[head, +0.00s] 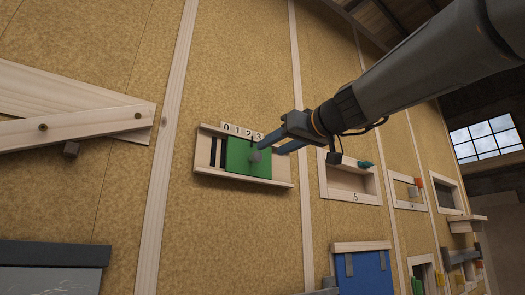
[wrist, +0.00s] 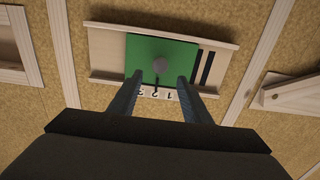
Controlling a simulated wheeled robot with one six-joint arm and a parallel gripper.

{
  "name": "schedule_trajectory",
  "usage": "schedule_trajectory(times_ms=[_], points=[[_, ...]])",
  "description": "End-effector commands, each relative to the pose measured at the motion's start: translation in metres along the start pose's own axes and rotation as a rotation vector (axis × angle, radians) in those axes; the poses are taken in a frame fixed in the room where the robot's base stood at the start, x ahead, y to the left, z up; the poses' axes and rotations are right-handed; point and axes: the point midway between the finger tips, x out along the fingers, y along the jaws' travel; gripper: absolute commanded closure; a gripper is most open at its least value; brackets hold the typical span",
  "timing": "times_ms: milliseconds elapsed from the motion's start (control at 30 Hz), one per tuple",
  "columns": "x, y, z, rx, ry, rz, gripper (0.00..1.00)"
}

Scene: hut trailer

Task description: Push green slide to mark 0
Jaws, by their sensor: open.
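The green slide (head: 238,154) is a flat panel in a wooden frame (head: 212,130) on the wall, with a round grey knob (head: 256,157). The marks 0 1 2 3 (head: 241,131) run along the top rail. A dark line at the slide's upper edge stands near mark 2. In the wrist view, the slide (wrist: 145,50) appears upside down. My gripper (head: 276,146) is open, with its fingers reaching to the slide from the right. In the wrist view, the knob (wrist: 159,65) lies just beyond and between the fingertips (wrist: 159,79); contact cannot be told.
Dark slots (head: 217,152) show in the frame left of the slide. A wooden brace (head: 75,120) is on the wall at left. A box marked 5 (head: 355,197) and a blue panel (head: 370,275) are at right. The wall around the frame is bare.

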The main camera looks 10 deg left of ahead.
Motion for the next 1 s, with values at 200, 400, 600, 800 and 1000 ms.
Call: schedule_trajectory(times_ms=[200, 400, 600, 800, 1000], points=[[0.034, -0.001, -0.002, 0.003, -0.004, -0.001, 0.56], [0.056, -0.001, -0.001, 0.003, -0.003, -0.001, 0.56], [0.064, 0.0, 0.001, 0.001, -0.002, 0.0, 0.56], [0.064, 0.0, 0.001, 0.001, -0.002, 0.001, 0.56], [0.064, 0.0, 0.001, 0.002, -0.003, 0.001, 0.86]])
